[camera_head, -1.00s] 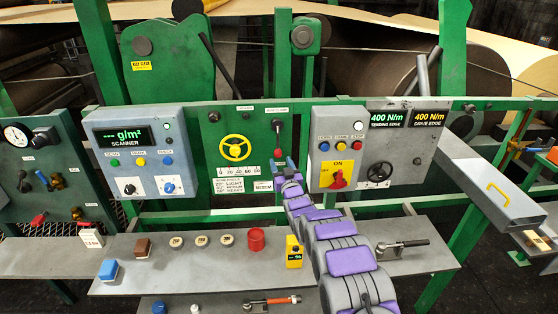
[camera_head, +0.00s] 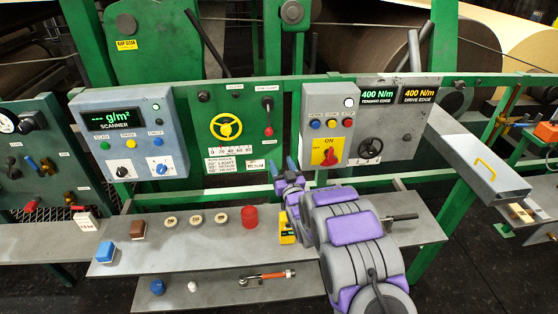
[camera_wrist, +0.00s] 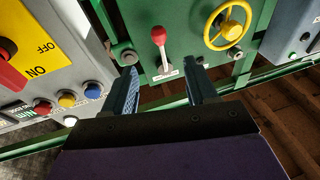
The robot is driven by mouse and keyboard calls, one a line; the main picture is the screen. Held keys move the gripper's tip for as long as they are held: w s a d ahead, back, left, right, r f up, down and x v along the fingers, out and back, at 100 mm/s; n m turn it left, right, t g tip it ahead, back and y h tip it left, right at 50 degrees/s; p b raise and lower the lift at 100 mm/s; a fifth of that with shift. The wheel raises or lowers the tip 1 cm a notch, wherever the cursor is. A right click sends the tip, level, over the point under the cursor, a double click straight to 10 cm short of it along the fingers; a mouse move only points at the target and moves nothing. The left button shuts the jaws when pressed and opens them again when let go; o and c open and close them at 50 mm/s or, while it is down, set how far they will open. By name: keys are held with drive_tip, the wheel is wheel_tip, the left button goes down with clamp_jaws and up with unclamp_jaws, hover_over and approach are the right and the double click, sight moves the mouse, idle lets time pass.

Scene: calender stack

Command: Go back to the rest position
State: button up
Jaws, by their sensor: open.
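My gripper (camera_head: 282,168) is at the end of my purple and grey arm, in front of the green panel (camera_head: 203,121), below the red-knobbed lever (camera_head: 268,103). In the wrist view my gripper (camera_wrist: 165,88) has its two blue-grey fingers apart with nothing between them. The red-knobbed lever (camera_wrist: 159,38) shows beyond the fingertips, with the yellow handwheel (camera_wrist: 228,26) to its right. I cannot see the arm's rest position marked anywhere.
A scanner box (camera_head: 128,137) stands left of the panel and a box with a red and yellow switch (camera_head: 329,152) right of it. The shelf (camera_head: 187,252) below holds a red cup (camera_head: 250,217), a blue block (camera_head: 106,251) and several discs. A grey tray (camera_head: 479,158) juts out at right.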

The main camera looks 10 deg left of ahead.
drive_tip(key=shift+s+f, duration=0.1)
drive_tip(key=shift+s, duration=0.05)
idle(0.3)
drive_tip(key=shift+d, duration=0.1)
drive_tip(key=s+d+r+m+g+h+b, duration=0.1)
drive_tip(key=s+d+r+m+g+h, duration=0.2)
drive_tip(key=s+d, duration=0.55)
drive_tip(key=s+d+r+g+h, duration=0.3)
drive_tip(key=s+d+g+h, duration=0.2)
drive_tip(key=d, duration=0.6)
drive_tip(key=s+d+g, duration=0.2)
drive_tip(key=s+g, duration=0.2)
drive_tip(key=s, duration=1.1)
drive_tip(key=s+d+r+m+g, duration=0.1)
drive_tip(key=s+g, duration=0.3)
drive_tip(key=s, duration=1)
drive_tip(key=s+d+r+m+g+h+b, duration=0.1)
drive_tip(key=s+d+g, duration=0.2)
drive_tip(key=s, duration=1.2)
drive_tip(key=shift+s+d+g, duration=0.15)
drive_tip(key=shift+s+g, duration=0.15)
drive_tip(key=shift+g, duration=0.1)
drive_tip(key=shift+r, duration=0.1)
